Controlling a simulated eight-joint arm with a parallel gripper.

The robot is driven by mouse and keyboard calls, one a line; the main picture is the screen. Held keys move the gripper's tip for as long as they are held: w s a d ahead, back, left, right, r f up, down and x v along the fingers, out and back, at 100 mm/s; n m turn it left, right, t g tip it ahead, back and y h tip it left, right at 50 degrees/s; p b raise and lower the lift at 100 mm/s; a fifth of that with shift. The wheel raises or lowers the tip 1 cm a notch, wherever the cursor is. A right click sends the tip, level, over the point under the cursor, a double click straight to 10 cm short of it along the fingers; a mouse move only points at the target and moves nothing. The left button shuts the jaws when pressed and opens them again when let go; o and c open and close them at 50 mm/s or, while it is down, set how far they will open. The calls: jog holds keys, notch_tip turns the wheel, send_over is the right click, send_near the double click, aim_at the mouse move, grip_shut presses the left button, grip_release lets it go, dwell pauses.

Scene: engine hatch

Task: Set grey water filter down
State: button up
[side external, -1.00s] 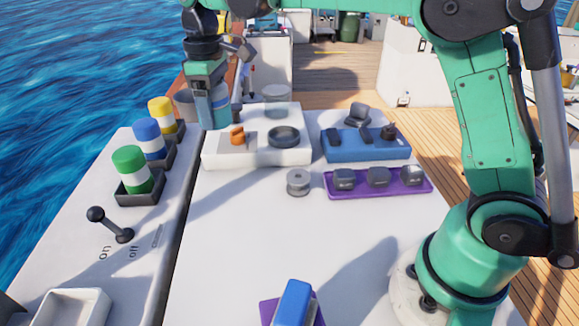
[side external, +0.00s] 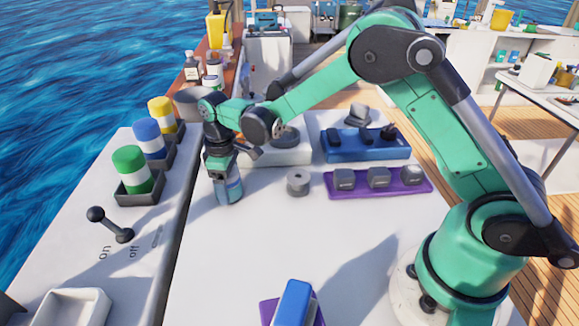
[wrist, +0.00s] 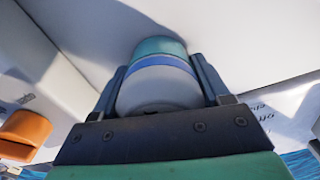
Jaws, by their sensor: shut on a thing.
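My gripper (side external: 224,168) is shut on the grey water filter (side external: 230,191), a short upright cylinder with grey, blue and teal bands. The gripper points down over the white worktop (side external: 270,235), in front of the white block. The filter's lower end is at or just above the worktop; I cannot tell whether it touches. In the wrist view the filter (wrist: 160,92) sits between both fingers (wrist: 160,80), its grey end nearest the camera.
A grey spool-like part (side external: 298,182) stands just right of the filter. A white block (side external: 285,155) is behind. Blue (side external: 366,150) and purple (side external: 378,187) trays lie to the right. Coloured canisters and a lever (side external: 112,225) are left.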

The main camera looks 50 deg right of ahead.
jog(key=shift+f, duration=0.1)
jog(key=o, duration=1.5)
notch_tip(320, 180, up, 12)
jog(key=shift+r, duration=0.1)
jog(key=s+d+m+t, duration=0.1)
jog(key=s+m+t, duration=0.1)
jog(key=s, duration=0.2)
jog(key=s+d+m+t, duration=0.2)
jog(key=s, duration=0.3)
jog(key=s+d+r+m+t, duration=0.1)
jog(key=s+d+m+t, duration=0.1)
jog(key=s, duration=0.3)
jog(key=shift+s+t, duration=0.25)
jog(key=shift+t, duration=0.35)
